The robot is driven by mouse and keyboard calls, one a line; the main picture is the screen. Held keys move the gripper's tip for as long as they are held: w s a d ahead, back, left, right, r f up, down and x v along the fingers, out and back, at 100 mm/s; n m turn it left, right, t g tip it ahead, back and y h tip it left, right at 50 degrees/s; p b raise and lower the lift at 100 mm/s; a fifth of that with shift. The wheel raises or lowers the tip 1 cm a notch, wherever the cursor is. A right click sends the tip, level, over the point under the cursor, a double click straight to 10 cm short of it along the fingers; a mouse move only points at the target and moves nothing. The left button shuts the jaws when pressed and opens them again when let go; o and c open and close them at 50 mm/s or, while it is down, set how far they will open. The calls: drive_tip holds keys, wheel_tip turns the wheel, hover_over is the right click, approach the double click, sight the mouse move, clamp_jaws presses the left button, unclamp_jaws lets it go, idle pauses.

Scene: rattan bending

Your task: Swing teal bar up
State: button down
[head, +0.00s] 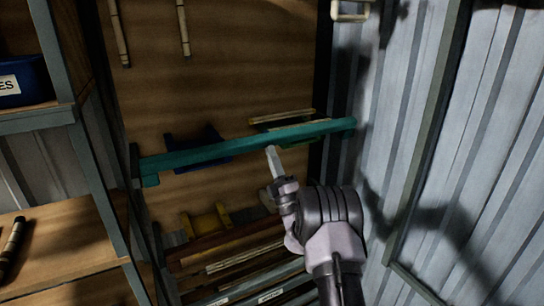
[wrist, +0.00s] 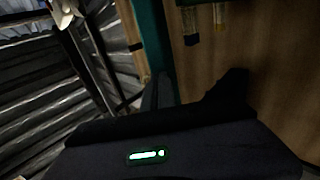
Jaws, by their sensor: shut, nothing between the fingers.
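The teal bar (head: 240,147) spans the rack across the middle of the head view, tilted slightly up to the right. In the wrist view the teal bar (wrist: 155,50) runs down from the top edge. My gripper (head: 271,152) is shut and empty. Its tip appears at the bar's lower edge, right of the bar's middle; I cannot tell whether it touches. In the wrist view the dark gripper body covers the lower part and hides where the fingers meet the bar.
Shelves with a blue labelled bin (head: 22,82) stand at the left. A corrugated metal wall (head: 490,150) is close on the right. Behind and below the bar are a dark blue holder (head: 197,148), a yellow holder (head: 206,222) and several rods. Rattan pieces (head: 183,28) hang above on the wooden panel.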

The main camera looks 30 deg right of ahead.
drive_tip(key=shift+r, duration=0.1)
drive_tip(key=shift+w+r+p, duration=0.4)
drive_tip(key=shift+r+p, duration=0.4)
drive_tip(key=shift+p, duration=0.4)
drive_tip(key=shift+w, duration=0.1)
drive_tip(key=shift+w+r+p, duration=0.15)
drive_tip(key=shift+r+p, duration=0.1)
drive_tip(key=shift+p, duration=0.15)
drive_tip(key=shift+f+b, duration=0.2)
drive_tip(key=shift+b, duration=0.1)
drive_tip(key=s+f+b, duration=0.1)
drive_tip(key=s+b, duration=0.7)
drive_tip(key=s, duration=0.2)
drive_tip(key=shift+d+f, duration=0.2)
drive_tip(key=shift+f, duration=0.2)
